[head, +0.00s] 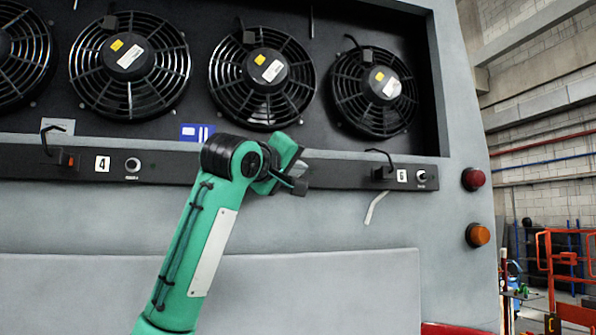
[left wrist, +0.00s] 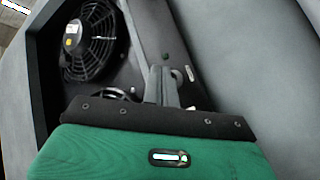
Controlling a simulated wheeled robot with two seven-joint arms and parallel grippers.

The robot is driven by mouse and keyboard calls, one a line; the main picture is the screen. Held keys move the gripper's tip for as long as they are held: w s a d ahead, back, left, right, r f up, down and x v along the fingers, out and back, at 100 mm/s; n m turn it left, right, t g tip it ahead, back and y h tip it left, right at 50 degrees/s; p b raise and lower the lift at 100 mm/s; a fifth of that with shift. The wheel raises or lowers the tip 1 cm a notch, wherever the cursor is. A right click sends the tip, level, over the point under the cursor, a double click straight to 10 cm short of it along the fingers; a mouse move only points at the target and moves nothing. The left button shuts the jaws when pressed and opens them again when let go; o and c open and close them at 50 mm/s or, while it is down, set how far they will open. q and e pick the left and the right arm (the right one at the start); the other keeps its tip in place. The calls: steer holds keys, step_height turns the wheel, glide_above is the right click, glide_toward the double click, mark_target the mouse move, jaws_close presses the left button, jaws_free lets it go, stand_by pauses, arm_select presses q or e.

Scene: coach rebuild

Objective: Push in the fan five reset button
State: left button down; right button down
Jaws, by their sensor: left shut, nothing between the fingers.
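A dark control strip (head: 335,172) runs under the row of fans, with a "4" label (head: 102,164) and round button (head: 132,165) at left, and a "6" label (head: 402,176) and button (head: 421,176) at right. The stretch between, where a fan five button and label would sit, is hidden behind my left arm and gripper. My left gripper (head: 294,181) is in front of the strip, shut and empty. In the left wrist view its closed fingers (left wrist: 162,72) point at the strip (left wrist: 160,35); contact cannot be told. My right gripper is not in view.
Several black fans (head: 265,75) sit in the recess above. A bent pale lever (head: 375,207) hangs below the strip near "6". Red (head: 474,179) and orange (head: 478,235) lamps stick out at the right edge. The grey panel (head: 330,290) below is clear.

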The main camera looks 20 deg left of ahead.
arm_select(q)
steer(key=shift+w+a, duration=0.3)
steer(key=shift+w, duration=0.2)
stand_by(0.5)
steer(key=shift+s, duration=0.15)
steer(key=shift+s+d+b, duration=0.5)
steer(key=shift+s+d, duration=0.15)
steer(key=shift+s, duration=0.15)
steer(key=shift+s, duration=0.1)
steer(key=s+d+b, duration=0.1)
steer(key=s, duration=0.1)
steer(key=s+d+b, duration=0.1)
steer(key=s, duration=0.1)
steer(key=shift+d, duration=0.4)
